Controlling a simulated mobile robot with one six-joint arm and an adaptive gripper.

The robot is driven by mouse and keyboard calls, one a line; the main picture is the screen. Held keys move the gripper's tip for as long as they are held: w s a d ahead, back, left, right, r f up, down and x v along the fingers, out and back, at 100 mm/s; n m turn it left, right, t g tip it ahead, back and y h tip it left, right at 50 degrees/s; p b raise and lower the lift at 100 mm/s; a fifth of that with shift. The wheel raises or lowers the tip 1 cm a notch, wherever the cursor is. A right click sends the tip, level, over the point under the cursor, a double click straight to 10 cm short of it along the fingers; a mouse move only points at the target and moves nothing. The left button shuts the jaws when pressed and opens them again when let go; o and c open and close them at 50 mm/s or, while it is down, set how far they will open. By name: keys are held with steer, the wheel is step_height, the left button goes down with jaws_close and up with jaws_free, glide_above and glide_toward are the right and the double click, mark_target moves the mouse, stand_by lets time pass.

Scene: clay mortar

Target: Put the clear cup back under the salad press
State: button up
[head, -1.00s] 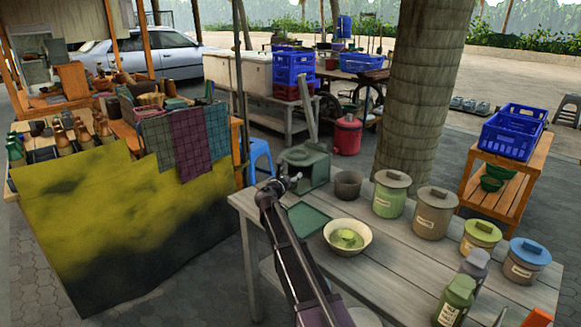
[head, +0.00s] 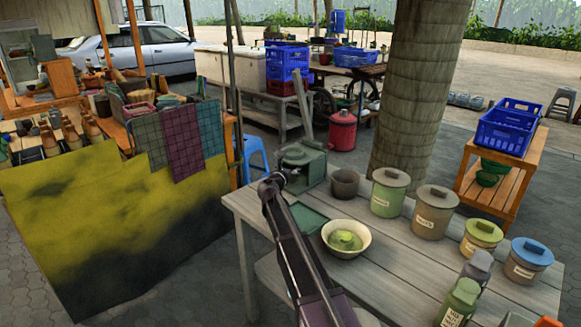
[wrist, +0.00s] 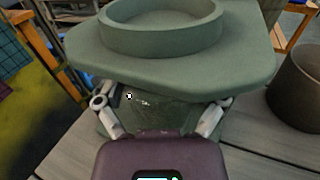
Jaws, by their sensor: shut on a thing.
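The salad press (head: 303,166) is a green block-like machine at the back left corner of the grey plank table. In the wrist view its wide top plate with a raised ring (wrist: 165,55) overhangs my gripper. My gripper (wrist: 160,108) has one finger on each side of a see-through, greenish cup (wrist: 152,112) and is shut on it. The cup is below the top plate, with its upper part hidden by the plate and its lower part by my gripper body. Whether it touches the base cannot be told. In the head view my gripper (head: 278,181) is at the press's front and the cup cannot be made out.
A dark brown pot (head: 345,183) stands close right of the press. A green tray (head: 308,218) and a cream bowl with green contents (head: 346,240) are in front. Lidded canisters (head: 389,192) line the table to the right.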

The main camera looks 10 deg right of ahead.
steer(key=shift+w+d+r, duration=0.1)
steer(key=shift+w+d, duration=0.2)
steer(key=shift+w, duration=0.1)
steer(key=shift+w+d+f+b, duration=0.3)
steer(key=shift+w+d+f, duration=0.1)
steer(key=shift+w+d, duration=0.15)
steer(key=shift+s+f+b, duration=0.15)
steer(key=shift+f+b, duration=0.05)
steer(key=shift+b, duration=0.2)
steer(key=shift+a+f, duration=0.15)
steer(key=shift+f+b, duration=0.25)
steer(key=shift+b, duration=0.05)
steer(key=o, duration=0.8)
steer(key=shift+r, duration=0.15)
